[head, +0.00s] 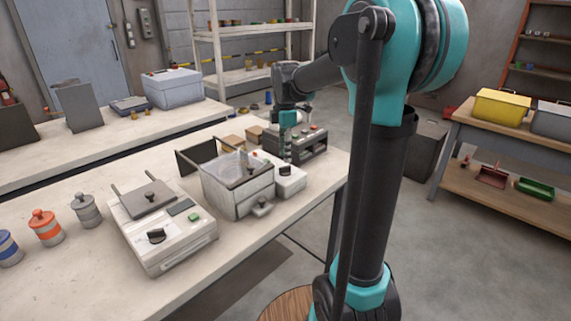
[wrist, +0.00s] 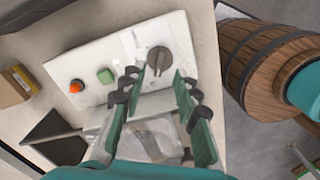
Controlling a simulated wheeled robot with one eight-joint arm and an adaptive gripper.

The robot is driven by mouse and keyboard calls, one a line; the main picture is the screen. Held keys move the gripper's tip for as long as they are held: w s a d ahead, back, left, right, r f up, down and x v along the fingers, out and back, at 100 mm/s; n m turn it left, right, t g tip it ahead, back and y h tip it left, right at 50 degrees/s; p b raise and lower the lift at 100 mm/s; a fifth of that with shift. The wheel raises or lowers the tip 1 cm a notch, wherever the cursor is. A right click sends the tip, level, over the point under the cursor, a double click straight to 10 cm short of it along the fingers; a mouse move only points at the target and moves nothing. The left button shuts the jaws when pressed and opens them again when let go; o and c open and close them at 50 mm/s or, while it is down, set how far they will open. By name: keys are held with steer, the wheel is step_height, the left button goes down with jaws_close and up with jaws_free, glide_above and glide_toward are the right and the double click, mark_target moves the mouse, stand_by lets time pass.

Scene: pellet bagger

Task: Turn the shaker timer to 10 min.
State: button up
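The dark timer knob (wrist: 159,58) sits on the white panel (wrist: 60,72) of the shaker, with an orange-red button (wrist: 76,86) and a green button (wrist: 105,75) to its left. Its pointer and scale are too small to read. In the head view, the knob (head: 286,170) is on the white box beside the clear-topped bin (head: 238,185). My gripper (wrist: 156,80) is open and empty, its green fingers spread just below the knob in the wrist view.
A grey machine with several buttons (head: 305,148) stands right behind the white box. A white device with a black knob (head: 160,220) is at the left front, beside several lidded jars (head: 46,228). A wooden barrel (wrist: 262,60) is right of the panel in the wrist view.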

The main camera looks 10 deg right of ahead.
mark_target(285, 170)
steer(key=shift+f, duration=2.3)
jaws_close()
